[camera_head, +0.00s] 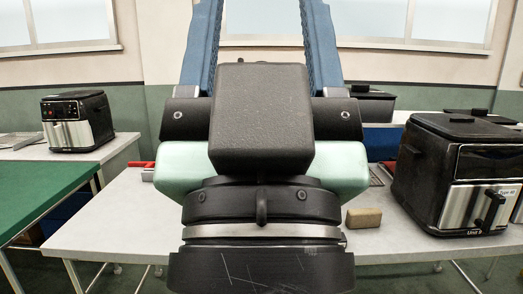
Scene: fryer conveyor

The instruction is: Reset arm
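My gripper (262,30) fills the middle of the camera_head view, close to the camera and pointing up and away. Its two blue fingers stand wide apart, and the window and wall show between them. I see nothing held between the visible parts of the fingers. The fingertips run out of the top of the picture. My black and mint-green wrist hides the middle of the grey table (110,222) behind it.
A black-and-silver air fryer (425,180) stands on the table at right, with a tan block (364,218) left of it. Another fryer (78,122) stands on a back-left table. A green surface (40,195) lies at left. Bare tabletop shows left of my wrist.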

